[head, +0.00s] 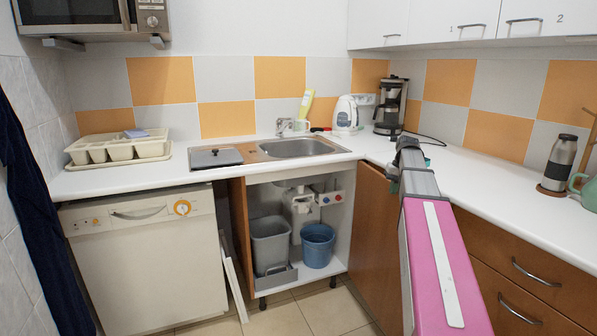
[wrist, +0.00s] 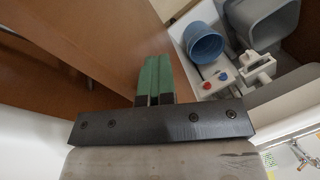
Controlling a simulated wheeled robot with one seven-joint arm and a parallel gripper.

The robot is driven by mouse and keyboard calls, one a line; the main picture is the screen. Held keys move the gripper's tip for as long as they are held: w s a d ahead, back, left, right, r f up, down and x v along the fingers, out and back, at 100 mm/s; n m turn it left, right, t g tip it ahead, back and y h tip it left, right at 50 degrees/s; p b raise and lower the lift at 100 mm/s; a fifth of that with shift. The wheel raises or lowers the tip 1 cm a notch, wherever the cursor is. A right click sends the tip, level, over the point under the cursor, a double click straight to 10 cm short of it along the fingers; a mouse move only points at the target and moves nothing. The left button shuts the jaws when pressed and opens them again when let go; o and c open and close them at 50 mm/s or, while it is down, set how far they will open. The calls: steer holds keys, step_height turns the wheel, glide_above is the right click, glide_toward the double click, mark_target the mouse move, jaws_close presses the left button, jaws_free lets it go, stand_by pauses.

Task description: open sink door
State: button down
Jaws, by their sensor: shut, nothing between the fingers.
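The brown sink door (head: 372,235) stands swung open at the right of the sink cabinet, whose inside (head: 330,200) shows under the sink (head: 300,147). In the wrist view the door (wrist: 90,45) fills the upper left. My gripper (wrist: 153,60) has green fingers pressed together with nothing between them. The fingers lie in front of the door panel, near its border with the cabinet opening. I cannot tell whether they touch it. In the head view my arm hides part of the door and most of the gripper.
Inside the cabinet stand a grey bin (head: 270,243) and a blue bucket (head: 318,245), beneath white pipe fittings. A white dishwasher (head: 145,265) is at the left. Drawers (head: 520,290) line the right side. The tiled floor (head: 320,310) before the cabinet is partly clear.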

steer(key=d+r+h, duration=0.2)
steer(key=d+r, duration=0.2)
steer(key=r, duration=0.2)
steer(key=shift+s+r+m, duration=0.3)
steer(key=shift+s+r, duration=0.05)
steer(key=shift+r, duration=0.05)
steer(key=shift+s, duration=0.1)
